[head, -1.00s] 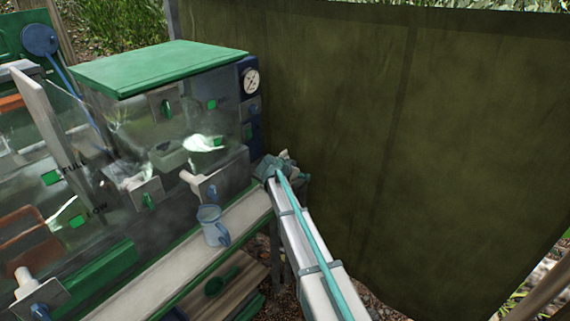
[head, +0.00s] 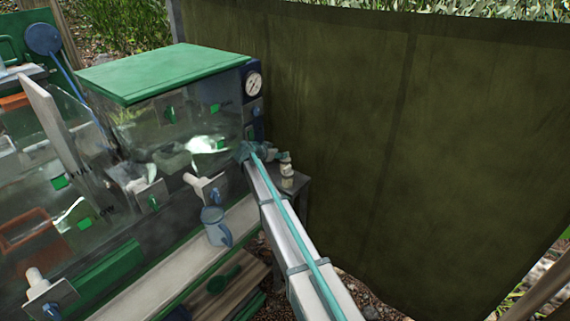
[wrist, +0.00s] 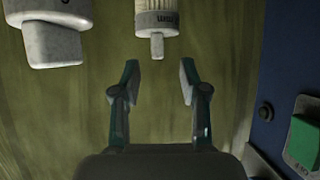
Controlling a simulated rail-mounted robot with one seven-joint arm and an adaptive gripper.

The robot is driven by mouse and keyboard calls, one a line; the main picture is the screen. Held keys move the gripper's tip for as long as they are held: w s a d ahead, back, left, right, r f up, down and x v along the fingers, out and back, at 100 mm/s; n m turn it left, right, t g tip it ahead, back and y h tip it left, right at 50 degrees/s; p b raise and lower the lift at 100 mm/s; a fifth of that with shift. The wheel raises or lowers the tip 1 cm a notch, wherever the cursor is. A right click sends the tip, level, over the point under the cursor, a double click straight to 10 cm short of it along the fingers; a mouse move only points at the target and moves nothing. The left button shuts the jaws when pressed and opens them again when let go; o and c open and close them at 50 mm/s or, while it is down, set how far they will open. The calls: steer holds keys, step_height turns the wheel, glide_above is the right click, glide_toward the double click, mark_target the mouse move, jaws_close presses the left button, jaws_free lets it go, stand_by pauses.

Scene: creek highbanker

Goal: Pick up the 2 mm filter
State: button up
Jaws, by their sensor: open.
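In the wrist view, a pale ribbed cylinder (wrist: 157,18) with a grey band and a narrow stub shows at the top centre. Its band ends in "mm", but the number is not readable, so I cannot confirm it as the 2 mm filter. My gripper (wrist: 157,78) is open and empty, its two fingers pointing towards the stub with a gap left between. In the head view, my gripper (head: 262,152) is at the far end of my arm, beside the blue panel. A small white item (head: 286,169) stands just right of it; its marking is too small to read.
A larger white, grey-ended piece (wrist: 52,35) is at the wrist view's upper left. The blue panel (wrist: 268,100) with a green button (wrist: 302,140) is close on the right. A small grey side table (head: 293,184) stands before the olive tarp (head: 400,150).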

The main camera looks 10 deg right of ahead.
mark_target(285, 162)
steer(key=p+x, duration=0.2)
steer(key=x, duration=0.2)
steer(key=shift+w+d, duration=0.15)
steer(key=shift+d, duration=0.05)
steer(key=shift+w+d+f, duration=0.2)
steer(key=shift+d+f, duration=0.1)
steer(key=shift+c, duration=0.4)
jaws_close()
